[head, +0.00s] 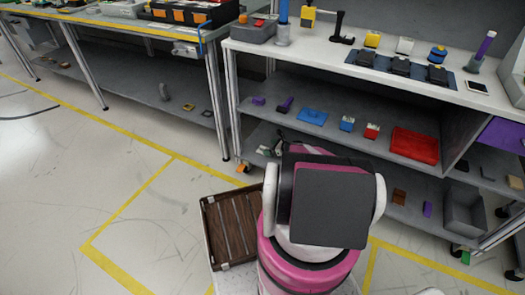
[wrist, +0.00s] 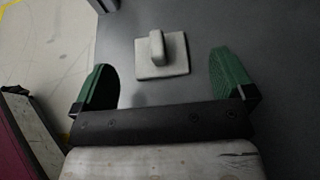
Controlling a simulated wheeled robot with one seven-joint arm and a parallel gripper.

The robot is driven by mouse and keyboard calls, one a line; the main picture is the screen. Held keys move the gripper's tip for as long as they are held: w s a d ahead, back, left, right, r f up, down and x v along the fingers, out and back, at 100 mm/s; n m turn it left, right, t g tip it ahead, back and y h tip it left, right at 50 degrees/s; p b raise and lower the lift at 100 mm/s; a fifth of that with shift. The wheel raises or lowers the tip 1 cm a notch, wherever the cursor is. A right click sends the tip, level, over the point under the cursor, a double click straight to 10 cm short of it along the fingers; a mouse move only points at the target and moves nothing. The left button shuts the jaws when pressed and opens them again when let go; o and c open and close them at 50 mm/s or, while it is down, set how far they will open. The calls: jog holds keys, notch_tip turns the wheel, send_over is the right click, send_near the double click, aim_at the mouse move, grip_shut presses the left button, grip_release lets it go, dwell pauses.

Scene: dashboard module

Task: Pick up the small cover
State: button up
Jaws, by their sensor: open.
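A small pale square plate with a raised block on top, which looks like the small cover (wrist: 176,67), lies flat on a dark grey surface in the wrist view. My gripper (wrist: 162,64) is open, with one green finger on each side of the cover and clear gaps between. The cover is not held. In the head view my arm reaches towards the lower shelf and hides much of that area, so I cannot make out the fingers or the cover clearly there.
The shelf above holds a blue tray (head: 312,117), a red tray (head: 414,144) and several small parts. A grey bin (head: 464,212) stands on the lower shelf at right. A brown crate (head: 217,232) is beside my arm.

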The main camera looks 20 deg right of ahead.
aim_at(263, 147)
jog(key=shift+x, duration=2.75)
jog(key=shift+s+a+r, duration=0.1)
jog(key=shift+r, duration=0.15)
jog(key=c, duration=0.9)
